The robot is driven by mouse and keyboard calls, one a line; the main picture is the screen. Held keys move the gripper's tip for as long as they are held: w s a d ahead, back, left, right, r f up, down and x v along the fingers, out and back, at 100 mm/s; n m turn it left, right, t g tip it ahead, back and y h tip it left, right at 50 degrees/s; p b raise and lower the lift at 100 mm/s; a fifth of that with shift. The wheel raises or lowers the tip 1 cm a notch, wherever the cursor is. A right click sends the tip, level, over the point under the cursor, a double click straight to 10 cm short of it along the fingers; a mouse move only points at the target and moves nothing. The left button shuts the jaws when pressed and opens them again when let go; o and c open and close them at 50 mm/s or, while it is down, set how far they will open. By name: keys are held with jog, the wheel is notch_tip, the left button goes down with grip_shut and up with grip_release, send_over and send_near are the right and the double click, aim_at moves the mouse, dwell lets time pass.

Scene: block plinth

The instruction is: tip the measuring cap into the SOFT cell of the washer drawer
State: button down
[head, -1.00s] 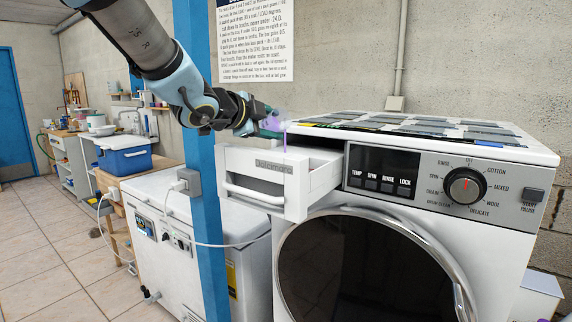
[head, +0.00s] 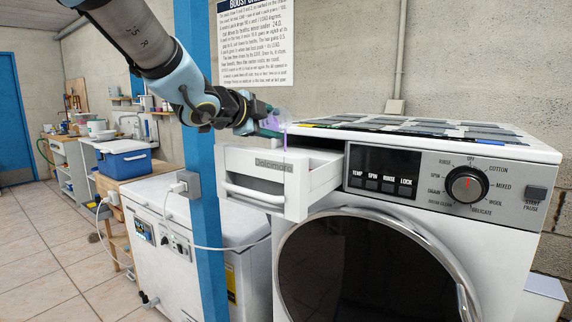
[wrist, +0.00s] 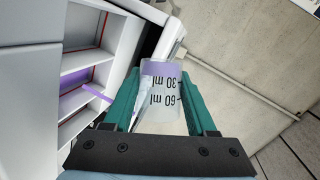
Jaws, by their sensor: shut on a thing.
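The measuring cap (wrist: 163,90) is clear, with 30 ml and 60 ml marks and purple liquid inside. My gripper (wrist: 162,76) is shut on it, with a green finger on either side. In the head view the cap (head: 283,117) is small and tilted above the open washer drawer (head: 263,184). A thin purple stream (wrist: 96,91) runs from the cap side into the drawer, which also shows in the wrist view (wrist: 22,70). The stream falls within one of the drawer's cells, away from the top one in the picture. No SOFT label is readable.
The washer (head: 425,240) stands right of the drawer, with dark panels on its top. A blue post (head: 203,200) rises just left of the drawer. A white machine (head: 175,235) stands behind the post. A blue cooler (head: 124,158) sits farther left.

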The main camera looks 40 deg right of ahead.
jog(key=shift+s+r+m+t+h+b, duration=0.25)
jog(key=shift+m+b, duration=0.35)
jog(key=shift+b, duration=1.45)
jog(key=shift+r+m+t+h+b, duration=0.15)
jog(key=shift+r+m+t+b, duration=0.35)
jog(key=shift+b, duration=1.55)
dwell(0.3)
jog(key=shift+r+g+p, duration=0.15)
jog(key=shift+g+p, duration=0.1)
jog(key=shift+p, duration=0.8)
jog(key=p, duration=0.2)
jog(key=n+p, duration=0.1)
jog(key=p, duration=0.2)
jog(key=shift+w+n+g+y+p, duration=0.2)
jog(key=shift+n+g+y+p, duration=0.1)
jog(key=shift+w+f+n+p, duration=0.1)
jog(key=shift+f+n+p, duration=0.25)
jog(key=shift+p, duration=0.5)
jog(key=shift+f+p, duration=0.3)
jog(key=shift+f+b, duration=0.3)
jog(key=shift+g+p, duration=0.3)
jog(key=shift+r+n+p, duration=0.1)
jog(key=shift+n+p, duration=0.15)
jog(key=shift+p, duration=0.2)
